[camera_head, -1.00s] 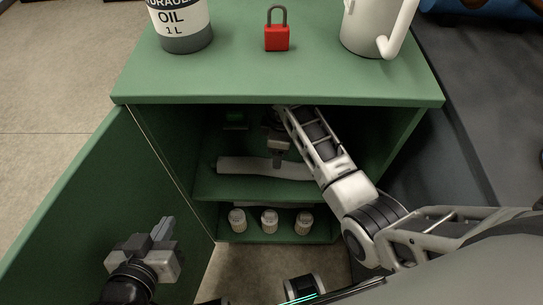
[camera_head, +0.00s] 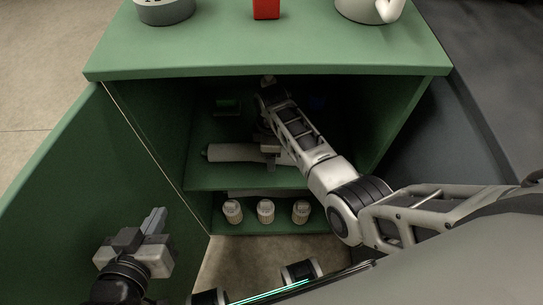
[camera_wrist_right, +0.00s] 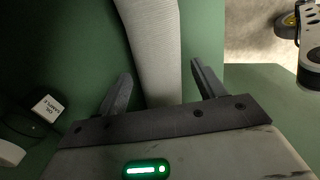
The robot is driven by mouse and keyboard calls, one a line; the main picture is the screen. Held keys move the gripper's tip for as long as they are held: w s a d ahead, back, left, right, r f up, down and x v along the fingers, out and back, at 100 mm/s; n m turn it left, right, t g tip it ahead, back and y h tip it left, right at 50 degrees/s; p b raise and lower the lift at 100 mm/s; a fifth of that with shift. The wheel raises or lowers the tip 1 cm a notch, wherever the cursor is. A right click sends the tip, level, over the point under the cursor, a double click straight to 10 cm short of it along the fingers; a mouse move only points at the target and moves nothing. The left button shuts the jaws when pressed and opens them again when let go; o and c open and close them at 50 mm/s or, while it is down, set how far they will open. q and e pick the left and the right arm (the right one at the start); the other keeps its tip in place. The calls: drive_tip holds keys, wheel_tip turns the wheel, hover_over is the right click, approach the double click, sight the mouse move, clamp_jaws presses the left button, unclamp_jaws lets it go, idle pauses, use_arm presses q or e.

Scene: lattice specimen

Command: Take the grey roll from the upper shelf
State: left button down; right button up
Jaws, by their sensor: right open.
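The grey roll (camera_head: 230,153) lies lengthwise across the upper shelf (camera_head: 215,180) inside the green cabinet. Its right part is partly hidden by my right arm. In the right wrist view the roll (camera_wrist_right: 152,40) runs from the top edge down between the two fingers of my right gripper (camera_wrist_right: 162,85). That gripper is open, with a finger on each side of the roll and gaps showing. In the head view my right gripper (camera_head: 271,158) is at the roll, partly hidden by its own arm. My left gripper (camera_head: 154,221) is empty, fingers together, in front of the open door.
The cabinet door (camera_head: 60,190) stands open at the left. Three white containers (camera_head: 265,211) stand on the lower shelf. A red padlock (camera_head: 266,8) and a white jug (camera_head: 368,10) are on the cabinet top (camera_head: 265,50). A small labelled box (camera_wrist_right: 47,108) shows in the right wrist view.

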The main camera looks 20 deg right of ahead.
drive_tip(key=shift+f, duration=0.2)
drive_tip(key=c, duration=1.1)
drive_tip(key=shift+c, duration=0.2)
drive_tip(key=shift+r, duration=0.15)
